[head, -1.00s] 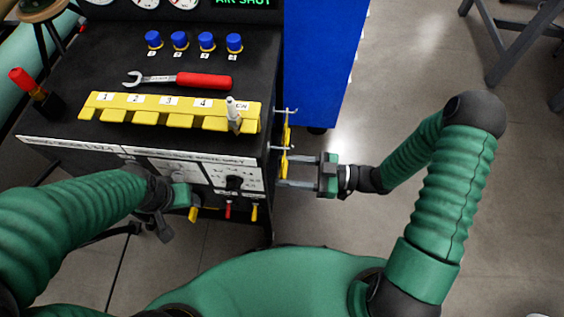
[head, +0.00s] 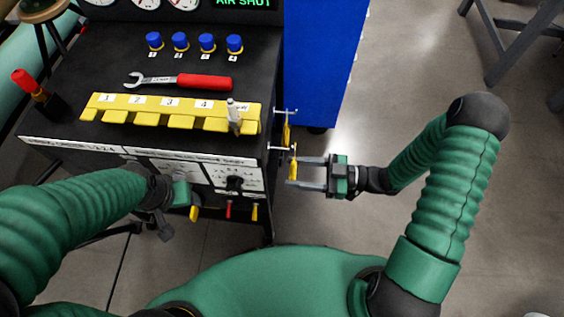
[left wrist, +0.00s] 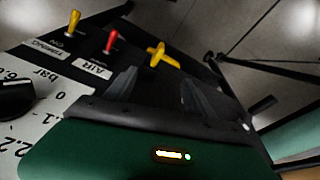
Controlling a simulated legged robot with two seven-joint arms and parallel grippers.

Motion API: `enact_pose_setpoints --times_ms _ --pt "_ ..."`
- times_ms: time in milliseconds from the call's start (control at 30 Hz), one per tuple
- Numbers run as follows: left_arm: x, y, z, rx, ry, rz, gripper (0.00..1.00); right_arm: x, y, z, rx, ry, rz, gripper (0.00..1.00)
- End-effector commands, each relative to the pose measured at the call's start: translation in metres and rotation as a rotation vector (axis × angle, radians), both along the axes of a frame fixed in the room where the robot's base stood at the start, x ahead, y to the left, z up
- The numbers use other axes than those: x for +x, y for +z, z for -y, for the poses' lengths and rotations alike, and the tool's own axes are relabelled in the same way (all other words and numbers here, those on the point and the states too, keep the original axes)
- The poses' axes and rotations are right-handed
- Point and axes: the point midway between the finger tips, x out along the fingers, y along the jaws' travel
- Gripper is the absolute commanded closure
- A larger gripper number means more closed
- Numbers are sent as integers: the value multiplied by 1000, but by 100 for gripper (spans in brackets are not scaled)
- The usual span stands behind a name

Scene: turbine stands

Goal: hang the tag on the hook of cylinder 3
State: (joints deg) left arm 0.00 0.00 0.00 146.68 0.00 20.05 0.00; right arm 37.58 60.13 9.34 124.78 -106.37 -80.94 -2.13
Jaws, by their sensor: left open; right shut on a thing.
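My right gripper (head: 294,173) is shut on a yellow tag (head: 293,169) just right of the console's side. The tag's top is close to the tip of the lower side hook (head: 282,149); I cannot tell whether they touch. Another yellow tag (head: 286,133) hangs at the upper side hook (head: 287,111). My left gripper (head: 168,222) is by the console's front panel, partly hidden by its arm.
The console (head: 75,75) carries a yellow numbered rack (head: 170,113), a red-handled wrench (head: 204,82) and several blue knobs. A blue cabinet (head: 322,60) stands behind it. A teal rounded body (head: 12,55) is at the left edge.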

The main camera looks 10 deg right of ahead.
Motion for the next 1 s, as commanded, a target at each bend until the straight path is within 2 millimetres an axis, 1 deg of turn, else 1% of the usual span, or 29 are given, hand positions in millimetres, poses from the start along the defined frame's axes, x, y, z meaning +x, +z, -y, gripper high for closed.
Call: enact_pose_setpoints --times_ms 567,1000 --pt "0 1 0 0 0 0 37 -1 0 3 0 -1 0 100" --pt "0 7 0 0 0 0 37 -8 0 28 -1 -1 -1 100"
